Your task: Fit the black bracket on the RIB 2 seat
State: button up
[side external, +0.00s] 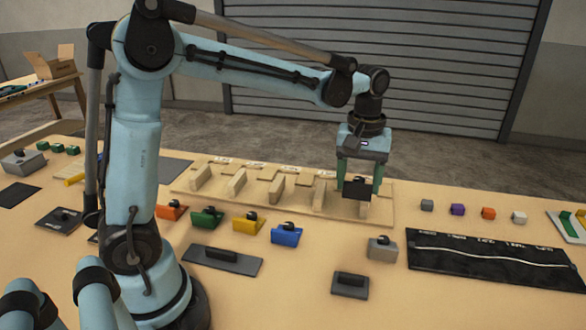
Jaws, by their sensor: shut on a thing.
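The black bracket (357,189) is held between the green fingers of my gripper (360,179), which is shut on it. The bracket hangs over the right end of the wooden rib board (386,216). A gap under the bracket, or contact with the rib behind it, cannot be made out. The board carries several upright wooden ribs (277,187) in a row, with small labels along its back edge. The labels are too small to read, so I cannot tell which seat is RIB 2.
In front of the board stand orange (172,210), green (207,218), yellow (249,223), blue (286,234) and grey (382,249) brackets. Black knobbed plates (222,259) lie nearer. Small cubes (458,209) and a black panel with a white line (495,258) are at right.

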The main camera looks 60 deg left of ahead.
jog(key=w+a+f, duration=0.1)
jog(key=w+a, duration=0.2)
jog(key=a, duration=0.6)
jog(key=w+a+f, duration=0.1)
jog(key=w+a, duration=0.1)
jog(key=a, duration=0.8)
jog(key=shift+w+d+f, duration=0.1)
jog(key=shift+d+f, duration=0.05)
jog(key=shift+f, duration=1.5)
jog(key=shift+w+d+f, duration=0.1)
jog(key=shift+f, duration=1.55)
jog(key=shift+f, duration=1.15)
jog(key=o, duration=1.2)
notch_tip(320, 180, up, 12)
